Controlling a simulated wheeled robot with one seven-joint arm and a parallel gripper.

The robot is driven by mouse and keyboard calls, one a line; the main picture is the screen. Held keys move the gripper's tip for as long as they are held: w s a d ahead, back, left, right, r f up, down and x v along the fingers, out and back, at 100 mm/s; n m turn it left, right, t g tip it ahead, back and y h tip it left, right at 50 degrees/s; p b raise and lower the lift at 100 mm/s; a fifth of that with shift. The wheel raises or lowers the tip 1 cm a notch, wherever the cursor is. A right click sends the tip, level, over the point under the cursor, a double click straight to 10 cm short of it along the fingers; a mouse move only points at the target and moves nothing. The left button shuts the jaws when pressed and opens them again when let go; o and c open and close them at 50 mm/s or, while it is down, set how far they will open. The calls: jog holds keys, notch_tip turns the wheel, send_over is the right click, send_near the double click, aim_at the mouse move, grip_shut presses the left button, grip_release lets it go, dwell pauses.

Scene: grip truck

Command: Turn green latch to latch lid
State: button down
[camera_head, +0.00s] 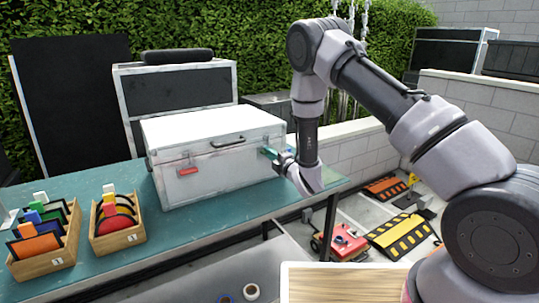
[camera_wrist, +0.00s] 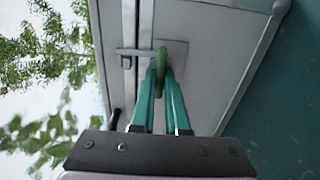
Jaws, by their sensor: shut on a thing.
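A white case (camera_head: 212,150) with a closed lid stands on a teal table. The green latch (camera_wrist: 162,57) is on the case front in the wrist view, beside a metal catch (camera_wrist: 130,52) at the lid seam. My gripper (camera_wrist: 161,85) has its teal fingers closed around the green latch. In the head view my gripper (camera_head: 272,154) is at the right of the case front, and its fingers mostly hide the green latch.
Two wooden boxes (camera_head: 118,239) (camera_head: 44,264) with coloured pieces stand on the left of the table (camera_head: 160,245). Orange and yellow-black ramps and a red machine (camera_head: 343,243) are on the ground at right. The table in front of the case is clear.

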dwell(0.3)
jog(key=c, duration=0.9)
grip_release()
jog(key=v, duration=1.1)
jog(key=shift+w, duration=0.1)
